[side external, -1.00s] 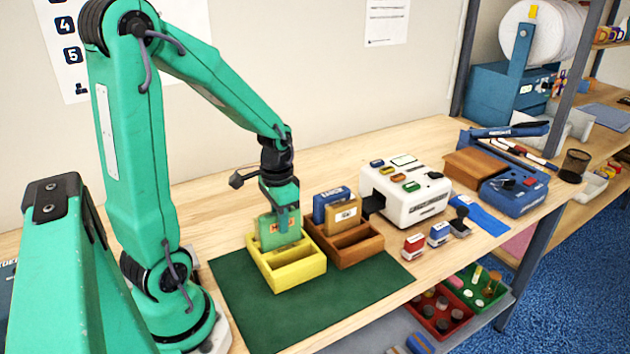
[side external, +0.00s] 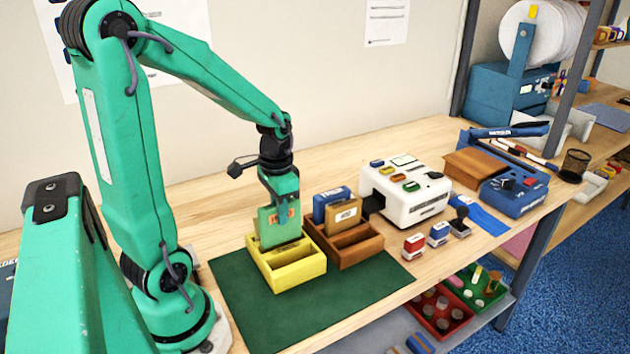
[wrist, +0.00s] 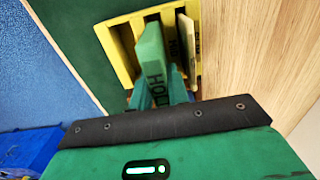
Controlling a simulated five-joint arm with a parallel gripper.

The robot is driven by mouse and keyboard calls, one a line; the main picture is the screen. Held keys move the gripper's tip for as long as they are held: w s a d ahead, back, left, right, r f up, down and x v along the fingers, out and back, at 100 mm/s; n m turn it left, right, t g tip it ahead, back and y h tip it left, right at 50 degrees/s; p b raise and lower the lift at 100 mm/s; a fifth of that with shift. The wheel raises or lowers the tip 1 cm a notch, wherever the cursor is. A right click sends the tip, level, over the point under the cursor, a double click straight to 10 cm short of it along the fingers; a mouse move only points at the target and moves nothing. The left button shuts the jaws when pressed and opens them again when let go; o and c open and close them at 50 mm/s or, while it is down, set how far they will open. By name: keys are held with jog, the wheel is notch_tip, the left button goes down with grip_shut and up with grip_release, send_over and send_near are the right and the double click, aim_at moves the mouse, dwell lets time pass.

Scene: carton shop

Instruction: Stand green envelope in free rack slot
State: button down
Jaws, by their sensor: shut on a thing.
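In the wrist view, the envelope (wrist: 151,62) shows dark lettering and overlaps the middle of the yellow rack (wrist: 107,40). A cream envelope (wrist: 187,45) stands in the rack to its right. The front compartments look empty.
The yellow rack is on a dark green mat (side external: 245,310). A brown rack (side external: 350,255) touching or close to its right holds a blue envelope (side external: 330,200) and a tan one (side external: 345,215). A white machine (side external: 405,195) and small stamps stand farther right.

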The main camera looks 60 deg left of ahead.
jog(key=shift+r, duration=0.1)
notch_tip(320, 180, up, 7)
jog(key=shift+r, duration=0.2)
jog(key=shift+w+r, duration=0.1)
jog(key=shift+w, duration=0.2)
jog(key=w+d, duration=0.3)
jog(key=w, duration=0.5)
jog(key=w+d, duration=0.4)
jog(key=w, duration=0.3)
jog(key=shift+w+f, duration=0.2)
jog(key=shift+f, duration=2.4)
jog(key=shift+f, duration=0.1)
jog(key=shift+f, duration=0.9)
